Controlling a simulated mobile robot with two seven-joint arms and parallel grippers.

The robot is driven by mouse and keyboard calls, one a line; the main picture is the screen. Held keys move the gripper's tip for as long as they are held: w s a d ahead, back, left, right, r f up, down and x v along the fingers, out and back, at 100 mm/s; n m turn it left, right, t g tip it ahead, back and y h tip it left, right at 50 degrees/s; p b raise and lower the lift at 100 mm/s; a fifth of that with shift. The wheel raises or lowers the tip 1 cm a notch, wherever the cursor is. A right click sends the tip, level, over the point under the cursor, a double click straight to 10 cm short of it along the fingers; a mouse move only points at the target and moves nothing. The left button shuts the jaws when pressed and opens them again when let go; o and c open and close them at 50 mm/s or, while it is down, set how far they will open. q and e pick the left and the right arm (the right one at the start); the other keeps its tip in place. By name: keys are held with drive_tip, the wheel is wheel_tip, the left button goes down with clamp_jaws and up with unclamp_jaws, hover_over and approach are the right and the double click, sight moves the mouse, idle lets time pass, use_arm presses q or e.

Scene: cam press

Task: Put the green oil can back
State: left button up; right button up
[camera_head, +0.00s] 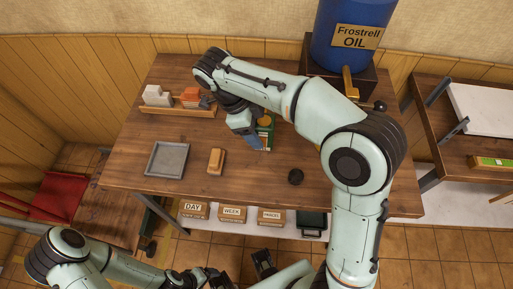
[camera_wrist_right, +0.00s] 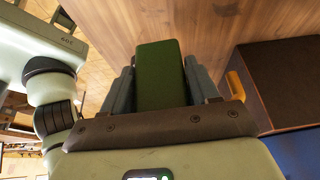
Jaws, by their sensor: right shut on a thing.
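The green oil can (camera_head: 266,131) is in my right gripper (camera_head: 254,140), over the back middle of the wooden table. In the right wrist view the can (camera_wrist_right: 160,75) is a green block between the two blue-grey fingers of the right gripper (camera_wrist_right: 160,85), which is shut on it. My right arm partly hides the can in the head view. I cannot tell whether the can touches the tabletop. My left arm is low at the front left, and its gripper (camera_head: 218,279) is at the bottom edge, too unclear to read.
A blue oil barrel (camera_head: 342,35) with a brass tap stands at the back right. A wooden rack (camera_head: 178,110) with small items is at the back left. Labelled boxes (camera_head: 232,213) sit below.

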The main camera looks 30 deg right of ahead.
wheel_tip(320, 180, down, 8)
drive_tip(key=shift+w+f+b, duration=0.1)
drive_tip(key=shift+f+b, duration=0.1)
drive_tip(key=shift+b, duration=0.15)
drive_tip(key=shift+f, duration=0.2)
drive_tip(key=o, duration=1.4)
drive_tip(key=shift+r, duration=0.1)
drive_tip(key=shift+r, duration=0.3)
drive_tip(key=p+v, duration=0.2)
drive_tip(key=v, duration=0.9)
drive_tip(key=shift+a+r, duration=0.15)
drive_tip(key=shift+r, duration=0.15)
